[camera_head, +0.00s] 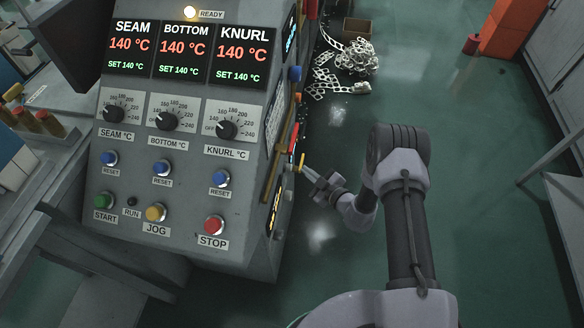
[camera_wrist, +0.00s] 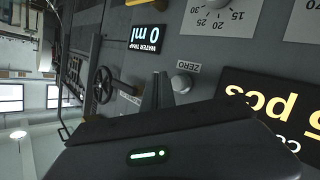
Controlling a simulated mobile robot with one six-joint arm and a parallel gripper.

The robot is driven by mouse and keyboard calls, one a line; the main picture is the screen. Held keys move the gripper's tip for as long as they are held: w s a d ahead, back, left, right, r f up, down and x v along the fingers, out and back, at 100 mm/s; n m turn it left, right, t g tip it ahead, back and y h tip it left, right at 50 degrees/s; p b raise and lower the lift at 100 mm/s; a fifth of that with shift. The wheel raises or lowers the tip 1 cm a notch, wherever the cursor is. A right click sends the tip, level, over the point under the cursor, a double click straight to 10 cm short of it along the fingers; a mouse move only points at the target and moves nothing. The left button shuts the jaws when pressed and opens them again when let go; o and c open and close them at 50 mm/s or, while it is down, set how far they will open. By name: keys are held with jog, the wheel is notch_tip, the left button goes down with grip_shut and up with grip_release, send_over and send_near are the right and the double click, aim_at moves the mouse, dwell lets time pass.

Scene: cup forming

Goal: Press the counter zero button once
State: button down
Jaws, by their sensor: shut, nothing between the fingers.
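The counter zero button (camera_wrist: 181,84) is a small round pale button in the wrist view, beside a ZERO label (camera_wrist: 188,66). The lit counter display (camera_wrist: 272,110), partly cut off and reading "pcs", is to its right. My gripper (camera_wrist: 158,78) is shut and empty. Its fingertips are just left of the button in that view; I cannot tell whether they touch the panel.
The control cabinet (camera_head: 140,190) has knobs, reset buttons and START, JOG and STOP buttons on its front. A water trap display (camera_wrist: 146,38) and a handwheel (camera_wrist: 103,86) are near the gripper.

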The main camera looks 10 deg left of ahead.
jog(key=shift+a, duration=0.65)
jog(key=shift+a, duration=0.1)
dwell(1.5)
jog(key=shift+a, duration=0.3)
jog(key=shift+a, duration=0.5)
dwell(0.6)
jog(key=shift+w, duration=0.1)
jog(key=shift+d, duration=0.9)
jog(key=d, duration=0.5)
jog(key=shift+b, duration=0.4)
